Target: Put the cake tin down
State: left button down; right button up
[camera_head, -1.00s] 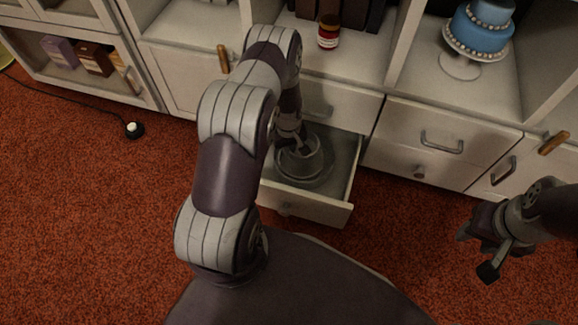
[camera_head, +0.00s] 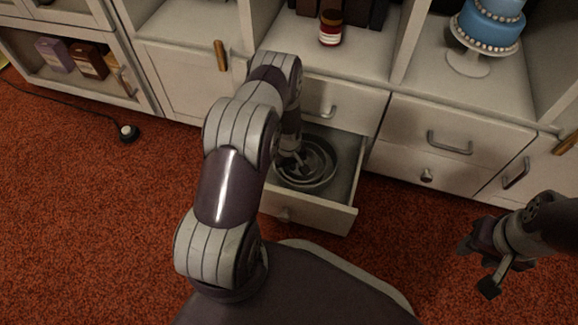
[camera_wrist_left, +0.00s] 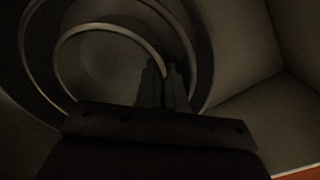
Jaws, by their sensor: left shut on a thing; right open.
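The grey round cake tin (camera_head: 312,158) is in the open drawer, inside the outline of a wider round metal piece (camera_head: 328,180). My left gripper (camera_head: 297,160) reaches down into the drawer and is shut on the tin's rim. In the left wrist view the two fingers (camera_wrist_left: 166,85) are close together across the near right edge of the tin (camera_wrist_left: 72,85). The wider ring (camera_wrist_left: 30,70) surrounds it there. The picture is too dark to tell whether the tin's bottom touches anything. My right gripper (camera_head: 480,268) is open and empty over the carpet at right.
The open drawer (camera_head: 318,217) juts from the white cabinet, with bare floor of it to the right of the tin. A closed drawer front (camera_head: 345,103) is above. A red jar (camera_head: 331,28) and a blue cake on a stand (camera_head: 468,62) are on the shelves.

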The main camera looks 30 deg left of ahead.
pick_arm(q)
jog(key=c, duration=1.5)
grip_release()
jog(key=d+r+m+p, duration=0.2)
jog(key=r+p, duration=0.2)
jog(key=r, duration=0.9)
jog(key=d+r+m+p, duration=0.2)
jog(key=r+p, duration=0.3)
jog(key=r, duration=0.8)
jog(key=s+d+r+m, duration=0.2)
jog(key=s+r, duration=0.2)
jog(key=s+d+r+m+t, duration=0.1)
jog(key=s+d+r+m, duration=0.1)
jog(key=s+r, duration=0.3)
jog(key=s+d+r+m, duration=0.2)
jog(key=s+d+r, duration=0.1)
jog(key=s+r, duration=0.2)
jog(key=shift+d+r, duration=0.2)
jog(key=shift+d, duration=0.05)
